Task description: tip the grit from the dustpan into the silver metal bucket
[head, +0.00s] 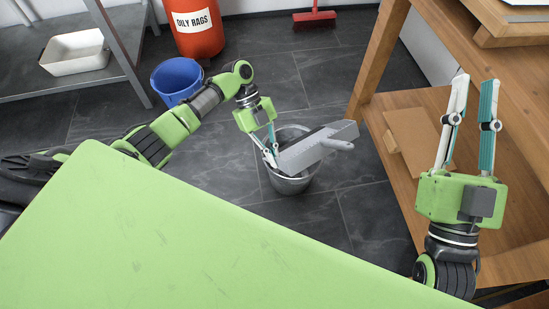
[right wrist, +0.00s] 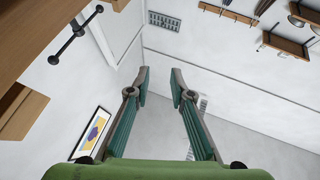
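The silver metal bucket (head: 291,185) stands on the dark tiled floor in the middle of the head view. I cannot make out any grit, and the dustpan hides much of the bucket's inside. My right gripper (head: 475,82) is raised at the right, open and empty; its spread fingers also show in the right wrist view (right wrist: 160,75).
A blue bucket (head: 177,80) and a red oily rags bin (head: 197,28) stand behind my left arm. A grey shelf with a white tray (head: 74,52) is at the left. A wooden bench (head: 381,60) with a lower shelf is close on the right. A red broom (head: 314,18) is at the back.

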